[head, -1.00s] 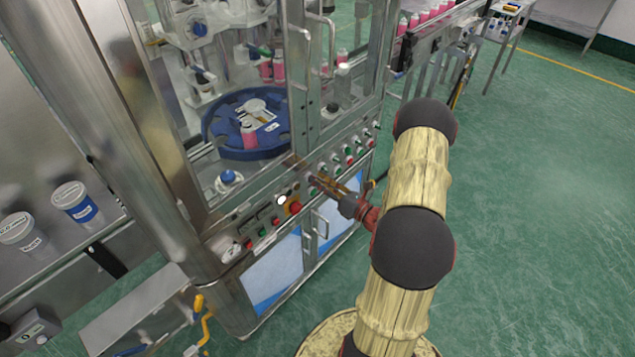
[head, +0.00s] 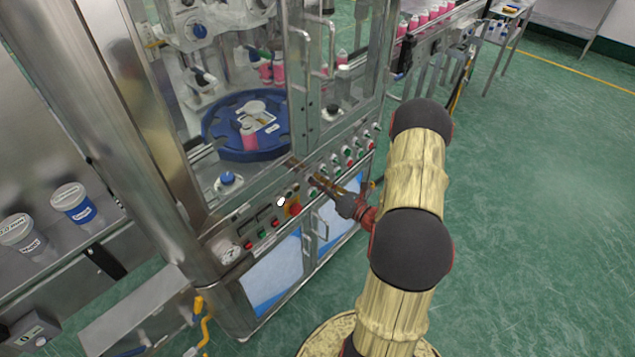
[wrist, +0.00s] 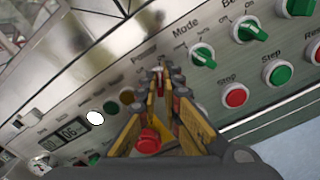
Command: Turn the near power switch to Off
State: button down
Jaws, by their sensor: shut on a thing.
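The near power switch (wrist: 160,92) is on the steel control panel, below the "Power" label in the wrist view. Only a small red and pale part of it shows between my fingertips. My gripper (wrist: 159,80) is shut on it, with a yellow finger on each side. In the head view my gripper (head: 317,182) reaches the panel from the right, and the switch is too small and covered there to make out. I cannot read which position the switch points to.
A red mushroom button (wrist: 148,140) sits close beneath my fingers. To the right are a green Mode knob (wrist: 203,55), a red Stop button (wrist: 235,96) and a green Step button (wrist: 277,74). Cabinet door handles (head: 320,222) stick out below the panel. Open green floor (head: 540,230) lies right.

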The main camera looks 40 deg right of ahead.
jog(key=shift+n, duration=0.4)
jog(key=n+b, duration=0.1)
jog(key=n, duration=0.2)
jog(key=n+b, duration=0.1)
jog(key=n, duration=0.3)
jog(key=n+b, duration=0.2)
jog(key=n, duration=0.2)
jog(key=shift+a, duration=0.35)
dwell(0.4)
jog(key=c, duration=2)
grip_release()
jog(key=shift+s, duration=0.1)
jog(key=s, duration=0.8)
jog(key=s+d, duration=0.1)
jog(key=s, duration=0.2)
jog(key=shift+s, duration=0.4)
